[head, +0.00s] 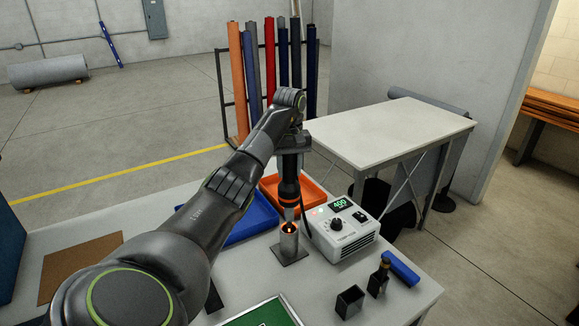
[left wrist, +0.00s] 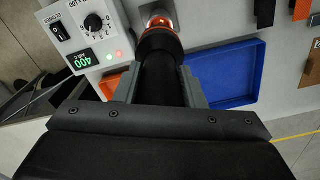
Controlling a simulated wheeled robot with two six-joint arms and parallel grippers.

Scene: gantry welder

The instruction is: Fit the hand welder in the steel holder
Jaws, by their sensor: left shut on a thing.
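The hand welder (head: 289,188), black with an orange ring and a metal nozzle, hangs upright in my left gripper (head: 292,148). The gripper is shut on its black handle. The steel holder (head: 289,243) is a short upright metal cup on a dark base plate, directly below the welder. The nozzle tip is at or just over the cup's glowing mouth; I cannot tell whether it is inside. In the left wrist view the black welder handle (left wrist: 161,78) lies between the fingers of the left gripper (left wrist: 157,88), and its far end hides most of the holder. My right gripper is not in view.
The control box (head: 342,230) reading 400 stands right of the holder. An orange tray (head: 318,194) and a blue tray (head: 252,226) lie behind and left. A small black cup (head: 349,301) and a blue-handled roller (head: 400,268) are at front right.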

